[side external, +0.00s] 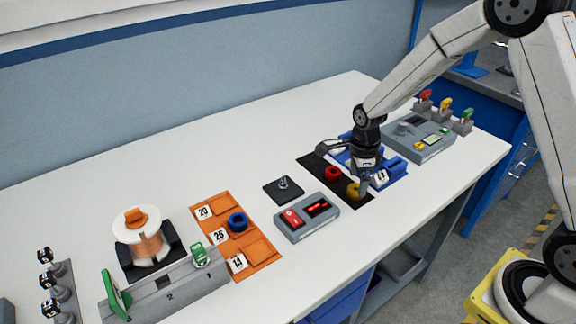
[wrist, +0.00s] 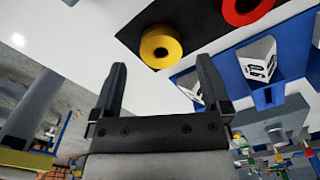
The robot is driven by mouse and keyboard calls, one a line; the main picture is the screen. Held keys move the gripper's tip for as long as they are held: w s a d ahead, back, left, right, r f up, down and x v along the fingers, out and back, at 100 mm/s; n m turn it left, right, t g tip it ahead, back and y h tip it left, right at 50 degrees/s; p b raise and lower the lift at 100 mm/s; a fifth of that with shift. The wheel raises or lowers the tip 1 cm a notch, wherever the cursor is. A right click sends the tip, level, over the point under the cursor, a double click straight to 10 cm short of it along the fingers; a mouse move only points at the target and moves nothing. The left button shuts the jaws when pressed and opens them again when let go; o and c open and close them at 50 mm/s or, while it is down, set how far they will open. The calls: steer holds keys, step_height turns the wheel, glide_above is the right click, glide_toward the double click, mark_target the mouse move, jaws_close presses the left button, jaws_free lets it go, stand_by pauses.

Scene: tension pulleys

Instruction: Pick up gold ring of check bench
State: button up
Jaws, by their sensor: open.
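A gold ring (wrist: 161,47) lies on a black mat (wrist: 203,18) in the wrist view. In the side external view the gold ring (side external: 353,190) is at the mat's front end, partly behind my gripper. A red ring (side external: 333,174) lies beside it on the mat and shows at the top of the wrist view (wrist: 246,5). My gripper (side external: 361,178) is above the mat. In the wrist view my gripper (wrist: 160,82) is open and empty, with the gold ring beyond its fingertips, near the gap between them.
A blue holder (side external: 395,167) with white number tags stands right of the mat. A grey meter box (side external: 418,140) is behind it. A red-switch box (side external: 307,217) is left of the mat. An orange tray (side external: 234,235) holds a blue ring (side external: 238,222).

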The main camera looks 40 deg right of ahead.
mark_target(356, 187)
steer(key=shift+w+f, duration=0.1)
steer(key=shift+f, duration=1.55)
jaws_close()
steer(key=shift+r, duration=0.15)
steer(key=shift+r, duration=0.8)
steer(key=s+r, duration=1.1)
steer(key=s, duration=0.3)
steer(key=shift+a, duration=0.45)
